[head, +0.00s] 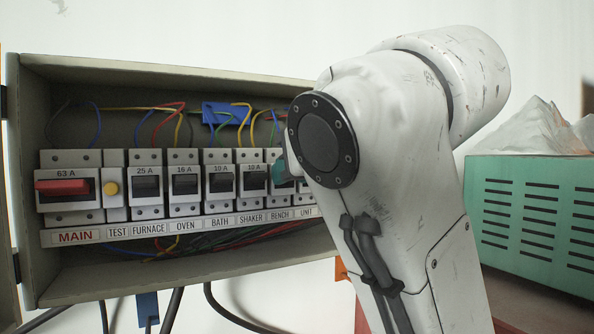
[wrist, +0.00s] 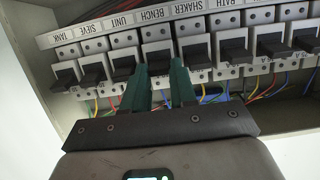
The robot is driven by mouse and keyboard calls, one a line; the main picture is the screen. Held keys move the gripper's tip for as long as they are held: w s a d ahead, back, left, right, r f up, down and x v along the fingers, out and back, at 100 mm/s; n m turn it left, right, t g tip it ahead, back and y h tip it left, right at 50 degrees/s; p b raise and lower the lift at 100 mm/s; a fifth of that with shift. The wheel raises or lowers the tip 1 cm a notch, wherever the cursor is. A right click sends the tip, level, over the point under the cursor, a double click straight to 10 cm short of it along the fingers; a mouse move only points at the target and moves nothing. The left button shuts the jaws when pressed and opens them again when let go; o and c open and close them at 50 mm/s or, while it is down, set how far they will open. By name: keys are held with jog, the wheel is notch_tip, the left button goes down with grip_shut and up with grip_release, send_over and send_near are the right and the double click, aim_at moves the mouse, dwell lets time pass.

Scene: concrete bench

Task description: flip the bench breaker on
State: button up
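The bench breaker (head: 280,156) is in the row inside the grey panel, above the BENCH label (head: 279,214). In the head view its switch is mostly hidden by my green fingertip and arm. In the wrist view, which is upside down, its black toggle (wrist: 157,54) shows between my two green fingertips. My gripper (wrist: 160,67) is open, one finger on each side of that toggle. I cannot tell whether either finger touches it, or whether the toggle is on or off.
The shaker breaker (wrist: 195,49) and unit breaker (wrist: 122,66) stand close on either side. The red MAIN switch (head: 62,187) and a yellow test button (head: 111,188) are at far left. Loose wires run above and below the row. A teal vented box (head: 530,215) is at right.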

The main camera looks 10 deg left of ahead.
jog(key=shift+o, duration=0.8)
jog(key=b+v, duration=0.2)
jog(key=v, duration=0.8)
jog(key=shift+s+d+r, duration=0.15)
jog(key=shift+s+d, duration=0.05)
jog(key=shift+s, duration=0.1)
